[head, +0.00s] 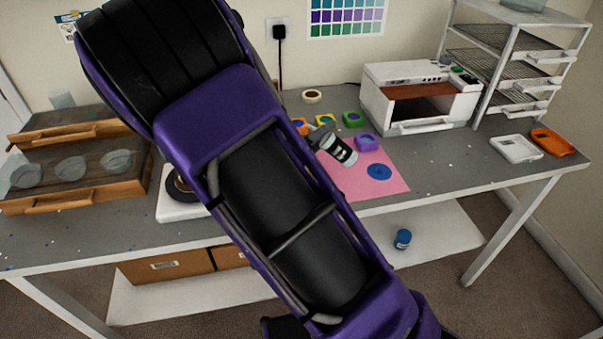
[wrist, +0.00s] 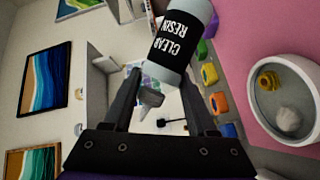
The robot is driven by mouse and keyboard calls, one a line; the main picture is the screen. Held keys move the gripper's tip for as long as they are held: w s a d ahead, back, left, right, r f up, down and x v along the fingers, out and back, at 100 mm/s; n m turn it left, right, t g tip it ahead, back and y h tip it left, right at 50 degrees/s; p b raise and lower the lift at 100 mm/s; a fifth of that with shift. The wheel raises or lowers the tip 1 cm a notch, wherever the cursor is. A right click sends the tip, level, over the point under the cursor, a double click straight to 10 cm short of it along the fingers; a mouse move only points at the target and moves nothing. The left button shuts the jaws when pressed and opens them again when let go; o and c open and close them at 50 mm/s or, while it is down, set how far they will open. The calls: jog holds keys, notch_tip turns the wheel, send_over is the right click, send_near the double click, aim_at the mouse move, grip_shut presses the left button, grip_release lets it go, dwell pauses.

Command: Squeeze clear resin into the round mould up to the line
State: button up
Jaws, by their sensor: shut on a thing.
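My gripper (wrist: 161,80) is shut on a grey bottle with a black label reading "CLEAR RESIN" (wrist: 178,38), whose lettering is upside down in the wrist view. In the head view the bottle (head: 340,150) is tilted, above the pink mat (head: 393,186). In the wrist view a round, pale-rimmed mould (wrist: 260,92) sits on pink at the right, apart from the bottle. A yellow piece and a white fluffy piece lie in it. My arm hides part of the mat in the head view. I cannot make out a fill line or any resin flow.
A flat blue disc (head: 380,171) lies on the mat. Small coloured pots, including a purple one (head: 367,143), stand behind. A white oven-like box (head: 420,95) and a wire rack (head: 505,60) are at back right. Wooden trays (head: 75,165) are left.

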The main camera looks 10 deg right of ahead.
jog(key=m, duration=0.1)
jog(key=m+y, duration=0.1)
jog(key=m, duration=0.1)
jog(key=shift+r, duration=0.4)
jog(key=shift+r+m+y, duration=0.25)
jog(key=shift+m+y, duration=0.15)
jog(key=shift+m, duration=0.3)
jog(key=m+y, duration=0.1)
jog(key=m+b, duration=0.1)
jog(key=m, duration=0.1)
jog(key=shift+d+r+y, duration=0.1)
jog(key=shift+r+y, duration=0.25)
jog(key=shift+y, duration=0.05)
jog(key=shift+r+m+y, duration=0.15)
jog(key=shift+m+y, duration=0.15)
jog(key=shift+m, duration=0.1)
